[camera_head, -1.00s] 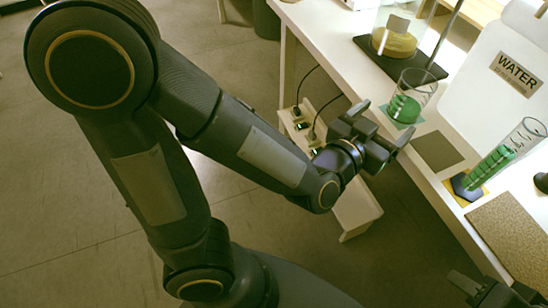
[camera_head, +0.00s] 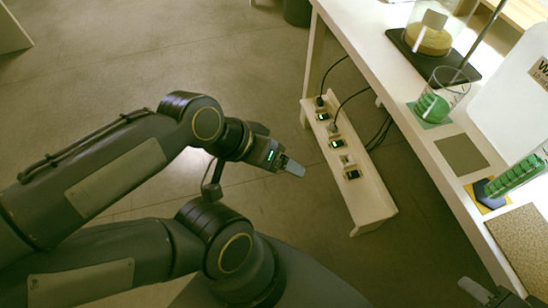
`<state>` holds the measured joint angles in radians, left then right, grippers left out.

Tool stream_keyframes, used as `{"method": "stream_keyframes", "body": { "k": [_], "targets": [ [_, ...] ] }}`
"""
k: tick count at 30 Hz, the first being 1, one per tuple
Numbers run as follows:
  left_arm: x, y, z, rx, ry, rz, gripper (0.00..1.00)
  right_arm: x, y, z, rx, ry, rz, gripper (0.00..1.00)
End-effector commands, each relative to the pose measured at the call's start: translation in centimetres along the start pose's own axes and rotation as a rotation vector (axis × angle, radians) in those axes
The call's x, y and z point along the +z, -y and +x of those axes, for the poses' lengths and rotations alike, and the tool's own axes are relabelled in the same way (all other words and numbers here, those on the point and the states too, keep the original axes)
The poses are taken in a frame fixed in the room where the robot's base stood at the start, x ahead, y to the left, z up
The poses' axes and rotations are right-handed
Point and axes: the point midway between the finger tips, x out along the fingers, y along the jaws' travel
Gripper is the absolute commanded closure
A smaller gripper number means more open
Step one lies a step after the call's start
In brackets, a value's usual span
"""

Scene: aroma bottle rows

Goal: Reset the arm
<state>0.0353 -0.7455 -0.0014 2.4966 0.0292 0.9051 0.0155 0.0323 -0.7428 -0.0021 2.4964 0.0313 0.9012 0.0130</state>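My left gripper (camera_head: 290,166) is held out over the floor, left of the white stand and well away from the table. Only one grey finger shows clearly, seen from the side, and nothing is visible in it. My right gripper (camera_head: 490,292) is at the bottom right corner, partly cut off by the frame edge. It is low by the table's front side, and its finger gap is unclear.
The white table (camera_head: 420,140) carries a beaker of green liquid (camera_head: 434,106), a tilted green-filled cylinder (camera_head: 515,178) and a flask with yellow contents (camera_head: 428,40). A white stand with sockets and cables (camera_head: 370,205) is on the floor.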

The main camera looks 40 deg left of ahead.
Motion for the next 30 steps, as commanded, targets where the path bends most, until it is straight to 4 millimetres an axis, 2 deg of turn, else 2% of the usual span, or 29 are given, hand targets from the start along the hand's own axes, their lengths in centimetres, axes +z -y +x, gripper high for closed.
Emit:
{"method": "stream_keyframes", "body": {
  "k": [7, 11, 14, 27, 30],
  "targets": [
    [-0.2, -0.2, -0.3, 0.002, 0.000, 0.002, 0.19, -0.2, 0.2, -0.4, 0.000, 0.000, 0.000, 0.64],
    [-1.1, -1.0, -2.0, 0.003, -0.001, 0.003, 0.19, -1.0, 0.9, -2.1, 0.000, 0.000, 0.000, 0.64],
    [-2.3, -2.1, -4.4, 0.003, -0.001, 0.003, 0.19, -2.2, 2.0, -4.5, 0.000, 0.000, 0.000, 0.64],
    [-9.8, -8.9, -19.4, 0.003, -0.001, 0.003, 0.19, -9.8, 8.9, -19.4, 0.000, 0.000, 0.000, 0.64],
    [-11.1, -10.1, -22.0, 0.003, -0.001, 0.003, 0.19, -11.1, 10.1, -22.0, 0.000, 0.000, 0.000, 0.64]
  ]
}}
